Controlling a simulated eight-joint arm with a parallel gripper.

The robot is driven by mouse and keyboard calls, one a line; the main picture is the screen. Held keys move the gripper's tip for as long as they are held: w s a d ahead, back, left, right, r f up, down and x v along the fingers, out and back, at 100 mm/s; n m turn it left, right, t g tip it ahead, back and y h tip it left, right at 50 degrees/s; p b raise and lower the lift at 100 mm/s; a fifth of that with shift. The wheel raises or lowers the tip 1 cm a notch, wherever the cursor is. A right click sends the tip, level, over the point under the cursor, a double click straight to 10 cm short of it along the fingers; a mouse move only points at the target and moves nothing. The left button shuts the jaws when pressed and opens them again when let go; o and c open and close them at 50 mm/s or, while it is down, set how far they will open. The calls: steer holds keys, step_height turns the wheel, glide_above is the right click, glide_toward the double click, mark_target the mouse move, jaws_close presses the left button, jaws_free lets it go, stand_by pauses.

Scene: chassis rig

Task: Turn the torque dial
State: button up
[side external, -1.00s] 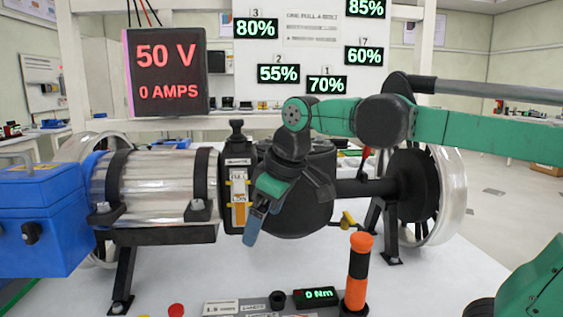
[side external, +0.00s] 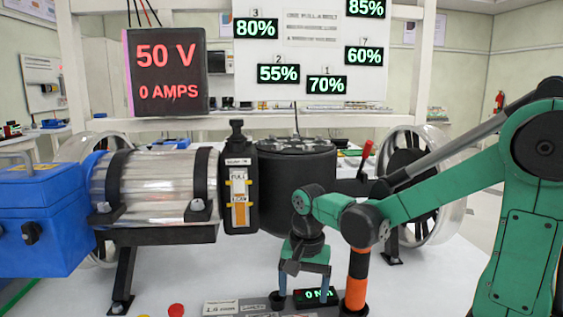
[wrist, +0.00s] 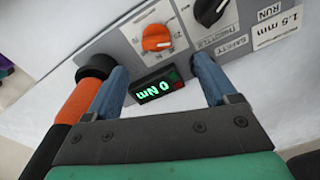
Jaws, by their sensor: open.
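My gripper (side external: 303,288) is open and points down over the front panel, with its blue fingers wide apart. In the wrist view my gripper (wrist: 160,68) has a finger on each side of the small "0 Nm" readout (wrist: 157,86), with nothing held. The readout also shows in the side view (side external: 316,296). An orange dial (wrist: 157,38) lies just beyond the readout, and a black dial (wrist: 208,10) is further up to the right, cut by the frame edge. Lettering beside them is small and upside down; I cannot tell which is the torque dial.
An orange and black striped post (side external: 357,275) stands close beside the gripper; it also shows at left in the wrist view (wrist: 82,95). The motor (side external: 155,188), black housing (side external: 290,190) and blue box (side external: 42,222) stand behind and left. The white table is mostly clear at right.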

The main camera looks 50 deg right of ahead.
steer(key=shift+d+f+m, duration=0.2)
steer(key=shift+f+m, duration=0.2)
steer(key=shift+f, duration=2.65)
jaws_close()
